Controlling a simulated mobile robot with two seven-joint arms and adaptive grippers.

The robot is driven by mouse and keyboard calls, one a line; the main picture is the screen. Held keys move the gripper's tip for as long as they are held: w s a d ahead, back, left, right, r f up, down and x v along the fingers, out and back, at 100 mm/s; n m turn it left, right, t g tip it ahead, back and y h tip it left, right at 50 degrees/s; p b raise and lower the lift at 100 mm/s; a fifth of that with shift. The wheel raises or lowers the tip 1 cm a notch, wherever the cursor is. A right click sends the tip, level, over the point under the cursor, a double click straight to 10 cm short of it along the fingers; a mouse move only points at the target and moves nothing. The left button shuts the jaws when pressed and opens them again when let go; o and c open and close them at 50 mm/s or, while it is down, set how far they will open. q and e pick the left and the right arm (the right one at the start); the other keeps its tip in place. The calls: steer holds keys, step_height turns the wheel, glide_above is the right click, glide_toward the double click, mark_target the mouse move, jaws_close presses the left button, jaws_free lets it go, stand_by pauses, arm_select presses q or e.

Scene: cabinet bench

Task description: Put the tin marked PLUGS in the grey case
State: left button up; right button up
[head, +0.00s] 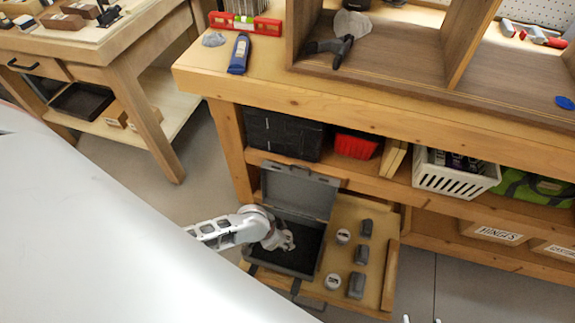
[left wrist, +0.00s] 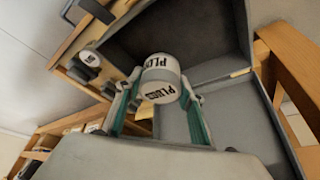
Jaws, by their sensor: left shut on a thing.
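The tin marked PLUGS (left wrist: 158,78) is white with a dark-lettered lid and side. My left gripper (head: 286,243) is shut on it; in the left wrist view the teal-lined fingers (left wrist: 157,108) clasp it from both sides. The grey case (head: 318,262) lies open on a pull-out wooden board, its lid (head: 300,188) raised at the back. In the head view my left gripper is over the dark inside of the case, and the tin cannot be made out. In the left wrist view the case (left wrist: 222,68) is behind the tin. Two pale tips at the head view's bottom edge may be my right gripper (head: 422,320).
The workbench edge (head: 350,103) overhangs behind. A shelf above holds a black box (head: 283,134), a red bin (head: 356,146) and a white basket (head: 455,179).

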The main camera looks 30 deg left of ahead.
arm_select(q)
steer(key=shift+s+a, duration=0.1)
steer(key=shift+a, duration=0.1)
steer(key=shift+s+f+b, duration=0.25)
steer(key=shift+f+b, duration=0.4)
steer(key=shift+f, duration=0.2)
steer(key=shift+s+f+b, duration=0.15)
steer(key=shift+f+b, duration=0.6)
steer(key=shift+f, duration=0.15)
step_height(320, 180, down, 4)
steer(key=b, duration=0.2)
steer(key=shift+r+b, duration=0.25)
steer(key=shift+b, duration=0.1)
step_height(320, 180, down, 2)
steer(key=shift+f+b, duration=0.1)
steer(key=shift+b, duration=0.5)
steer(key=shift+f, duration=0.4)
steer(key=shift+b+x, duration=0.8)
steer(key=shift+x, duration=0.2)
steer(key=shift+a+f, duration=0.2)
steer(key=shift+a, duration=0.05)
arm_select(e)
steer(key=w+a+r+m+t+y, duration=0.1)
steer(key=w+a+r, duration=0.1)
steer(key=a, duration=0.4)
steer(key=shift+w+r+y, duration=0.2)
steer(key=shift+r+y, duration=0.05)
steer(key=shift+y, duration=0.15)
steer(key=shift+s+f, duration=0.25)
